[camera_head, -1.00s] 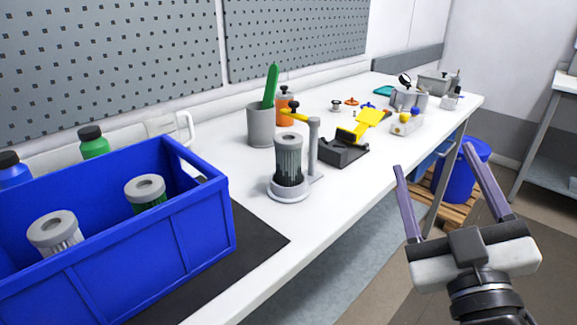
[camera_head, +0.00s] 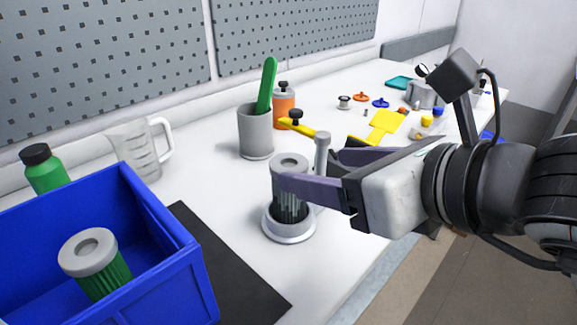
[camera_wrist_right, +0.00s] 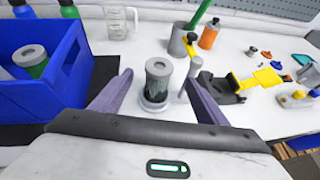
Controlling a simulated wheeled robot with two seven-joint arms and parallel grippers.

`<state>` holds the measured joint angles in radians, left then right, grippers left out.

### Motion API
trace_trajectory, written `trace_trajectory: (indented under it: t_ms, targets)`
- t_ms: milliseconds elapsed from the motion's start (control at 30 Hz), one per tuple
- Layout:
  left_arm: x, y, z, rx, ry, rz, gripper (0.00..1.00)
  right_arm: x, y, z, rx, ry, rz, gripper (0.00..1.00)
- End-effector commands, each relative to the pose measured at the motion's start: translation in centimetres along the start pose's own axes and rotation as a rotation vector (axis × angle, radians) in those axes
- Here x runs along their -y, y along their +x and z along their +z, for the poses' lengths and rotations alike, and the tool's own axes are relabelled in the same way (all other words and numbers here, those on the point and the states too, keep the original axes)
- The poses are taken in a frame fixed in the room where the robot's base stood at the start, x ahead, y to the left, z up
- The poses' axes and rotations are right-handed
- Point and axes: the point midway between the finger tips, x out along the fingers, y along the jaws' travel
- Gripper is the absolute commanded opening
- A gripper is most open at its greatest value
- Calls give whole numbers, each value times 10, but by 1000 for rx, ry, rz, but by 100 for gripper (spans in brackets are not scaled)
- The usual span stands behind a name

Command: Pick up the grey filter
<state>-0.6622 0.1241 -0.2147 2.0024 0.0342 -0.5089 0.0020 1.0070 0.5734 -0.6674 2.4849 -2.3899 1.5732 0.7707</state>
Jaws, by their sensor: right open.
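The grey filter (camera_head: 289,164), a cylinder with a light grey cap and dark grey pleats, stands upright on a round grey base on the bench. My right gripper (camera_head: 311,168) is open and comes in from the right at the filter's upper part. One finger crosses in front of the filter in the head view. In the right wrist view the filter (camera_wrist_right: 158,82) stands between and beyond the two open fingers (camera_wrist_right: 159,78), apart from both. My left gripper is not in view.
A blue crate (camera_head: 165,275) holding a green-pleated filter (camera_head: 92,255) is on the left. A grey cup (camera_head: 256,132) and orange bottle (camera_head: 284,106) stand behind. A dark mat (camera_head: 225,265) lies in front.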

Motion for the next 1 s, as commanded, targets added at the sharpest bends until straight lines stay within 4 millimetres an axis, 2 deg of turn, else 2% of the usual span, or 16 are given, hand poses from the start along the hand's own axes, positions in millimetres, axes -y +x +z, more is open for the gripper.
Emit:
trace_trajectory:
  t_ms: [33,100,300,433,800,1000]
  targets:
    - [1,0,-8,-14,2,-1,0,1,3,0,-2,-1,-7,68]
    - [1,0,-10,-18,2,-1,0,3,12,0,-3,1,-12,68]
    - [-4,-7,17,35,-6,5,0,2,42,0,-4,0,-10,68]
    - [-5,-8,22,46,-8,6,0,2,50,0,-2,-1,-10,68]
    - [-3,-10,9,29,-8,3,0,3,97,-1,-2,-1,-9,68]
    - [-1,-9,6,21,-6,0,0,3,102,-2,-1,-2,-9,68]
